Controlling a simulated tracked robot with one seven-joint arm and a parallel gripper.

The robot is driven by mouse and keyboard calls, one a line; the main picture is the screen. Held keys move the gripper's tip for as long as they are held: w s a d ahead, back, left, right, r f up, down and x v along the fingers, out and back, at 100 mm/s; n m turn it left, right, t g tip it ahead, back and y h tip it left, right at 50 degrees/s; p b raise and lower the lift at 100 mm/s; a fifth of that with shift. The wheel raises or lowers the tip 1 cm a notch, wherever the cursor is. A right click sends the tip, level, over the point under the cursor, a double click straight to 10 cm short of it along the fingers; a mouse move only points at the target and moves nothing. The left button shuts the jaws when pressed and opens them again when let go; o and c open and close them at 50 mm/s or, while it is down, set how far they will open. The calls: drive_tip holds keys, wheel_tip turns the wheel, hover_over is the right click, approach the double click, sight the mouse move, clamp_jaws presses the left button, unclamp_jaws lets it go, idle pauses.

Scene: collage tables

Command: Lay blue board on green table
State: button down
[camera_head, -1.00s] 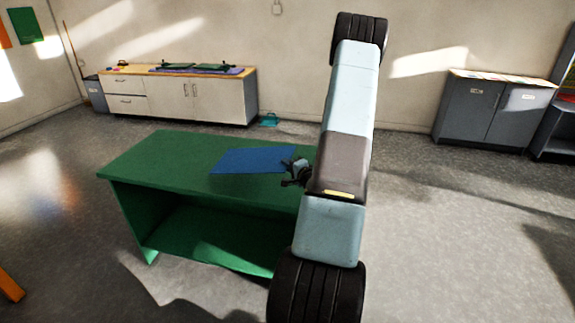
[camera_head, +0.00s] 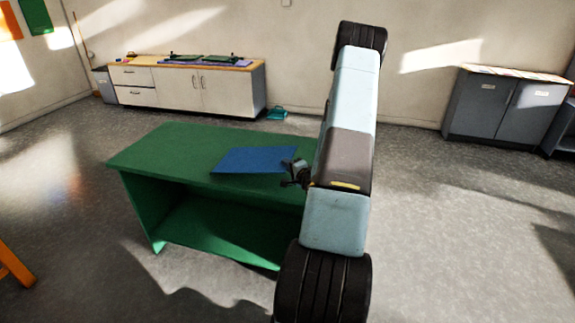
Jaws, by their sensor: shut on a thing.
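The green table (camera_head: 150,157) stands left of centre, with an open shelf below its top. The blue board (camera_head: 250,160) is a flat sheet that shows over the right part of the tabletop, roughly level. I cannot tell whether it touches the top or is held just above it. My gripper (camera_head: 291,172) is shut on the board's right edge. My arm link hides the table's right end.
A white cabinet (camera_head: 180,88) with a wooden top bearing green and purple items stands at the back wall. A grey cabinet (camera_head: 490,110) stands at the back right. A teal item (camera_head: 277,113) lies on the floor. An orange leg (camera_head: 14,264) shows at lower left. The floor at right is clear.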

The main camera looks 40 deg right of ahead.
drive_tip(key=shift+w+a+f, duration=0.2)
drive_tip(key=shift+w+f, duration=0.05)
drive_tip(key=shift+f, duration=0.25)
drive_tip(key=shift+w+a+f, duration=0.15)
drive_tip(key=shift+w+f, duration=0.05)
drive_tip(key=shift+f, duration=0.3)
drive_tip(key=shift+w+a+f, duration=0.2)
drive_tip(key=shift+w+f, duration=0.05)
drive_tip(key=shift+f, duration=0.25)
drive_tip(key=shift+c, duration=2.2)
unclamp_jaws()
drive_tip(key=shift+f, duration=0.3)
